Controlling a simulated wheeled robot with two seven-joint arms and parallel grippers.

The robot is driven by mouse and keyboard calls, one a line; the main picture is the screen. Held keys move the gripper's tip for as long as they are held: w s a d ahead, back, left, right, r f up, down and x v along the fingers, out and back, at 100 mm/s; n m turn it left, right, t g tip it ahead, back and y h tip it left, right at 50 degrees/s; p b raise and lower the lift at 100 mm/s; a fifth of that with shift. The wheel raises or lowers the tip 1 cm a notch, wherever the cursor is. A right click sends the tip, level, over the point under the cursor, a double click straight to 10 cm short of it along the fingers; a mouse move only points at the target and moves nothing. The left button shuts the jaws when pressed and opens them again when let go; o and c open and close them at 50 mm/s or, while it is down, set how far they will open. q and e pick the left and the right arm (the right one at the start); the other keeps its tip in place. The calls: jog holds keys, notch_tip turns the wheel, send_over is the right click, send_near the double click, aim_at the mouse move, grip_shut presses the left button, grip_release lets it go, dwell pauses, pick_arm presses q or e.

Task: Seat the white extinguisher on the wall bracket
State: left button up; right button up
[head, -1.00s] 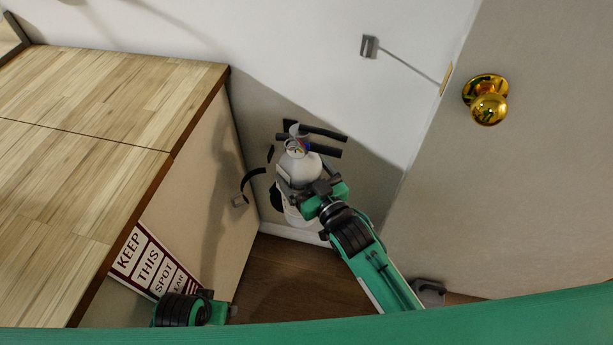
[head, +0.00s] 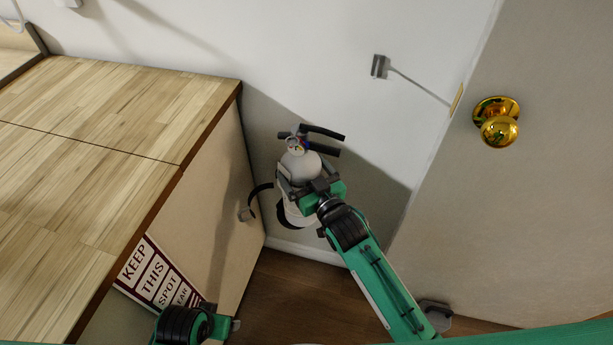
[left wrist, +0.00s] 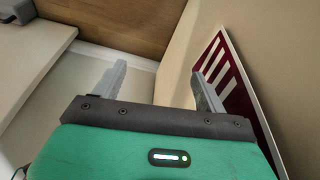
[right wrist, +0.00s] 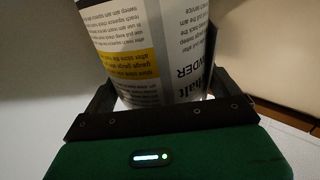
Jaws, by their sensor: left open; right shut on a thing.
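The white extinguisher (head: 300,168) is upright, close to the wall in the corner between the cabinet and the door. Its black handle and hose show at its top and left. My right gripper (head: 312,192) is shut around its body; in the right wrist view the labelled cylinder (right wrist: 150,50) sits between the fingers (right wrist: 155,90). My left gripper (left wrist: 160,85) is open and empty, low beside the cabinet.
A wood-topped cabinet (head: 100,140) fills the left, with a "KEEP THIS SPOT" sign (head: 158,275) on its side. A door (head: 520,220) with a brass knob (head: 497,122) stands at right. A small grey wall fitting (head: 380,66) is above. Dark floor (head: 285,290) shows between.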

jog(key=shift+x, duration=1)
pick_arm(q)
jog(key=shift+w+b+v, duration=0.2)
jog(key=shift+b+v, duration=0.45)
jog(key=shift+v, duration=1.05)
pick_arm(e)
jog(key=shift+w+a+f, duration=0.15)
jog(key=shift+w+a, duration=0.15)
jog(key=shift+w, duration=0.2)
jog(key=shift+w+a+f, duration=0.15)
jog(key=shift+w+a, duration=0.15)
jog(key=shift+w, duration=0.15)
pick_arm(q)
jog(key=shift+r+p, duration=0.35)
jog(key=shift+p, duration=0.05)
pick_arm(e)
jog(key=shift+r, duration=0.1)
pick_arm(q)
jog(key=shift+f+b, duration=0.6)
pick_arm(e)
jog(key=shift+s+f, duration=0.1)
jog(key=shift+f, duration=1.85)
